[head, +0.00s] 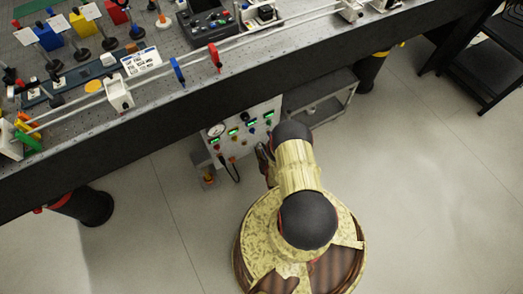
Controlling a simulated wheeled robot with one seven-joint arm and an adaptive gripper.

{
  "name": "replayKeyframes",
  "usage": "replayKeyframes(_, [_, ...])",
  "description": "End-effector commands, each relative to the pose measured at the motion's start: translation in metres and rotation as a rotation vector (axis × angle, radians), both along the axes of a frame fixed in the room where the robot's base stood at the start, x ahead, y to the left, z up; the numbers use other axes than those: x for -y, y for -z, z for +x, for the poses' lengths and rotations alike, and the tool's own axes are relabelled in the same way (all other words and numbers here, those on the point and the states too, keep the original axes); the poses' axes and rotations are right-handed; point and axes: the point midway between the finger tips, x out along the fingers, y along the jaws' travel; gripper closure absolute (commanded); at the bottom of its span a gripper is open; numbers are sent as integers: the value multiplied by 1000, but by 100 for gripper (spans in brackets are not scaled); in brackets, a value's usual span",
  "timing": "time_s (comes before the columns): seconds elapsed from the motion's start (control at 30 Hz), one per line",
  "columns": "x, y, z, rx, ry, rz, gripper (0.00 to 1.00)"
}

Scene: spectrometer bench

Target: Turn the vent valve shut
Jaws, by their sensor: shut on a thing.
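A pale control panel (214,153) stands under the bench edge, with a round gauge, green displays and several small knobs. My gripper (264,157) is at the panel's lower right, dark and small in this view, with its jaws shut on a part there that I take to be the vent valve. My own arm and gripper cover that part, so the valve's shape and how far it is turned cannot be seen.
The bench (205,82) overhangs the panel and carries optics and rails, with a blue clip (178,71) and a red clip (215,56) on a rail. A grey cart or shelf (328,103) stands right of the panel. The floor (420,170) to the right is clear.

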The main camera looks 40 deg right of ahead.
Motion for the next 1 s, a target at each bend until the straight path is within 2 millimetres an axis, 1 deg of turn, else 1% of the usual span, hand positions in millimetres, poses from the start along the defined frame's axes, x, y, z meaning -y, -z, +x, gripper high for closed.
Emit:
replayKeyframes(0.2, [0, 0, 0, -9, 0, -37, 100])
replayKeyframes(0.6, [0, 0, 1, -9, -1, -41, 100])
replayKeyframes(0.63, [-1, 0, 1, -10, -1, -41, 74])
replayKeyframes(0.93, [0, 0, 0, -9, -1, -41, 57])
replayKeyframes(1.0, [0, 0, 0, -9, -1, -41, 56])
